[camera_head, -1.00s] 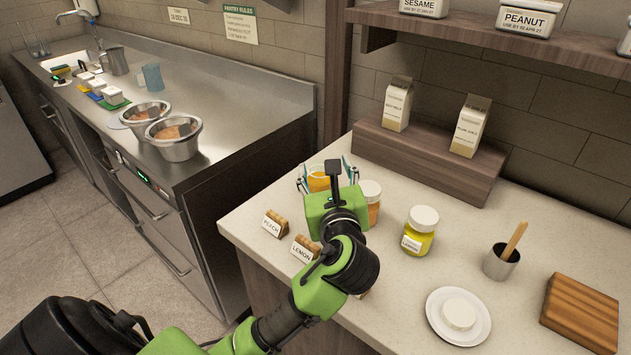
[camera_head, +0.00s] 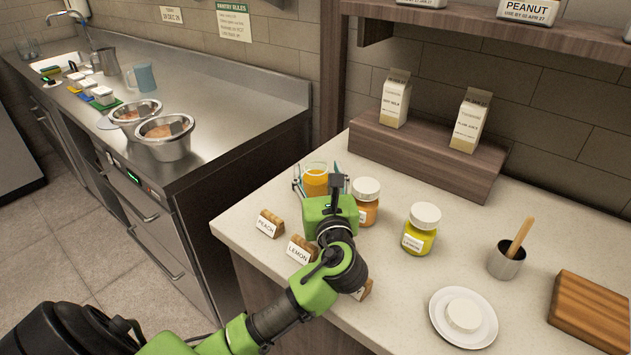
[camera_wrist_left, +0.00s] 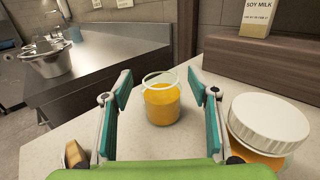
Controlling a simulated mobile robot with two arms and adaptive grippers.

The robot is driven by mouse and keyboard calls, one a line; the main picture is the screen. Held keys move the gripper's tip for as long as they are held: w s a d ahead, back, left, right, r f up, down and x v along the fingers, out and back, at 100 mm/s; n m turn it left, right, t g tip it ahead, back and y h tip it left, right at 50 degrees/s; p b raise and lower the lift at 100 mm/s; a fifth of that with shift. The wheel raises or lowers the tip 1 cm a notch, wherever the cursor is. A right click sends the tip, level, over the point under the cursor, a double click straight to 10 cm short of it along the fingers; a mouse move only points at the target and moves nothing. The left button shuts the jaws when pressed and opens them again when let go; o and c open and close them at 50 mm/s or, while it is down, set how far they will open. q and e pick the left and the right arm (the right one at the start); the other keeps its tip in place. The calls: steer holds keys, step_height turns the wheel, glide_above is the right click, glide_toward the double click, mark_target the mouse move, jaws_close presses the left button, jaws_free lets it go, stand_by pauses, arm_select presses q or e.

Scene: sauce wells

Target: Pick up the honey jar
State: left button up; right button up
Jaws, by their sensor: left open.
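An open glass jar of amber-orange content (camera_head: 316,182), which looks like the honey jar, stands upright on the pale counter. It also shows in the left wrist view (camera_wrist_left: 161,104), without a lid, centred between the fingers and a little beyond them. My left gripper (camera_head: 320,176) is open, its teal-padded fingers (camera_wrist_left: 161,98) apart on either side of the line to the jar. I cannot tell that either finger touches it. A white-lidded jar with orange content (camera_head: 367,205) stands just right of the gripper. My right gripper is not in view.
A yellow jar labelled lemon (camera_head: 420,232) stands further right. Label blocks for peach (camera_head: 269,224) and lemon (camera_head: 300,250) sit near the counter's left edge. A wooden riser (camera_head: 425,155) holds cartons behind. A plate (camera_head: 440,310), metal cup (camera_head: 505,262) and wooden block (camera_head: 592,308) are at right.

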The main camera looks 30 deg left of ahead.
arm_select(q)
steer(key=x, duration=0.4)
steer(key=shift+w+a, duration=0.1)
jaws_close()
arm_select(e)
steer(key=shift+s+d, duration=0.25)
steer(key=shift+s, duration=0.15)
arm_select(q)
steer(key=shift+r, duration=0.1)
